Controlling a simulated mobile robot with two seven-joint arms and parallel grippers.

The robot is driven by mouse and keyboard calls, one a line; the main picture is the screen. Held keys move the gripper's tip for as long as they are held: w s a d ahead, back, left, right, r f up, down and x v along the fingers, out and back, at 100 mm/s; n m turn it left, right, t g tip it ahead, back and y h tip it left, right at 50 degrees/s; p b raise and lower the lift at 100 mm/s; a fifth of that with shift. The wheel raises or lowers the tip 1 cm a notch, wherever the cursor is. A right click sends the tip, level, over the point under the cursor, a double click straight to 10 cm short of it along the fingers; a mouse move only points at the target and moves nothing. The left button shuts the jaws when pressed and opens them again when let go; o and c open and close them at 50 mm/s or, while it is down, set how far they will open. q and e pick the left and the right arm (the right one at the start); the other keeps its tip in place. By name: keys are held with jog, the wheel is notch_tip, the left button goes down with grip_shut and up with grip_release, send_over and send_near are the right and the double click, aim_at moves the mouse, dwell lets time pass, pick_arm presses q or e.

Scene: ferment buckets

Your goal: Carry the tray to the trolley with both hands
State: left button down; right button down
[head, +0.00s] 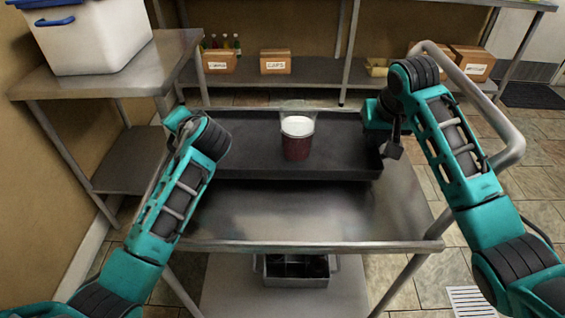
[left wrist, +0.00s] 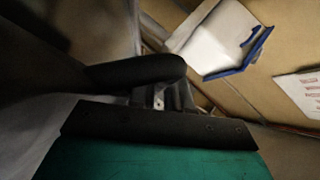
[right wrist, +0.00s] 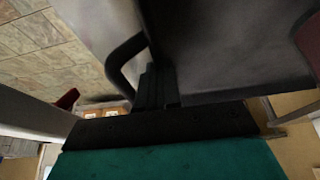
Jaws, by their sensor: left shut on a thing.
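The black tray (head: 340,167) is level over the far half of the steel trolley top (head: 310,215). I cannot tell whether it touches the top. A clear cup with dark red contents and a pale top layer (head: 297,140) stands upright in it. My left gripper (left wrist: 165,98) is shut on the tray's left handle (left wrist: 140,72); in the head view my arm mostly hides it. My right gripper (head: 391,143) is at the tray's right end. In the right wrist view its fingers (right wrist: 157,88) are by the dark right handle (right wrist: 118,62); their gap is unclear.
The trolley's curved push rail (head: 510,140) rises at the right, close to my right arm. A white bucket (head: 95,40) stands on the left steel table (head: 130,75). Cardboard boxes (head: 275,62) line the back shelf.

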aim_at(373, 152)
pick_arm(q)
jog(key=shift+f, duration=0.1)
pick_arm(e)
jog(key=shift+f, duration=0.1)
